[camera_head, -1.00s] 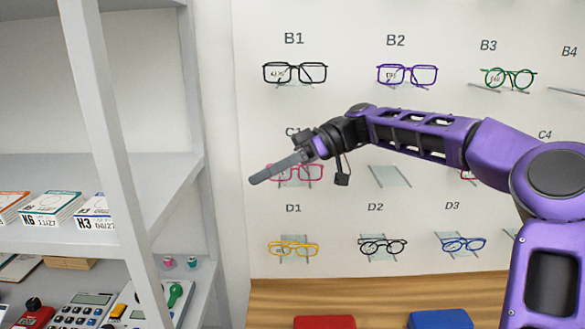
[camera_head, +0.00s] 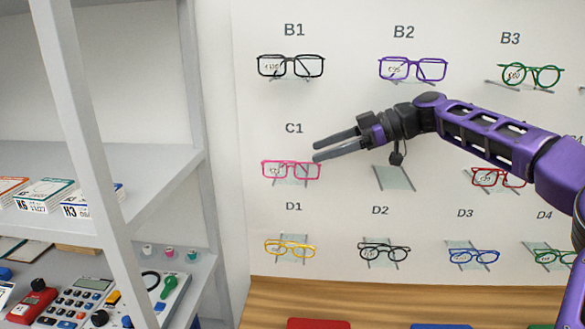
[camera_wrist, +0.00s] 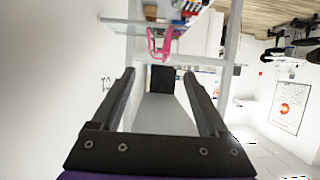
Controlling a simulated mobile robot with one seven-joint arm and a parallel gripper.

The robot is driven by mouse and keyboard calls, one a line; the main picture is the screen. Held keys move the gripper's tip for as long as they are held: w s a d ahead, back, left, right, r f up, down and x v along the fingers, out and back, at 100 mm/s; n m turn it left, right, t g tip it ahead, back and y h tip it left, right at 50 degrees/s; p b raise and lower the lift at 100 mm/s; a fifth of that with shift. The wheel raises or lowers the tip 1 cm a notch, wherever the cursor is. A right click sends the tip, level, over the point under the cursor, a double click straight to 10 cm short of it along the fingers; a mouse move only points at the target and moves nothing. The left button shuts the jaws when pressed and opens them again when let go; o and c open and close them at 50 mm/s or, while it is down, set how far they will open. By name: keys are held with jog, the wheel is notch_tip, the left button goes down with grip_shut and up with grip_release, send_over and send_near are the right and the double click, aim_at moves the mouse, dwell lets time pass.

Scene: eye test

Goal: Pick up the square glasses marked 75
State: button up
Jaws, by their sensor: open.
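Pink square glasses (camera_head: 291,170) sit on a clear holder under the label C1 in the head view. A small tag shows in their left lens, but its number is too small to read surely. Black square glasses (camera_head: 291,66) under B1 and purple square glasses (camera_head: 412,69) under B2 also carry tags I cannot read surely. My gripper (camera_head: 316,150) is open and empty, its fingertips pointing left just above and right of the pink glasses. In the wrist view, the pink glasses (camera_wrist: 161,44) appear beyond the fingertips (camera_wrist: 158,74), not between them.
An empty holder (camera_head: 394,178) is right of the pink glasses, below my wrist. Yellow glasses (camera_head: 290,249) hang below, with black round-looking ones (camera_head: 384,251) beside. A grey shelf (camera_head: 110,190) with boxes and calculators stands left. A wooden surface (camera_head: 400,300) lies below.

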aim_at(286, 158)
jog(key=x, duration=0.7)
jog(key=shift+w+a+r, duration=0.1)
jog(key=shift+w+a, duration=0.3)
jog(key=shift+a, duration=0.1)
grip_shut()
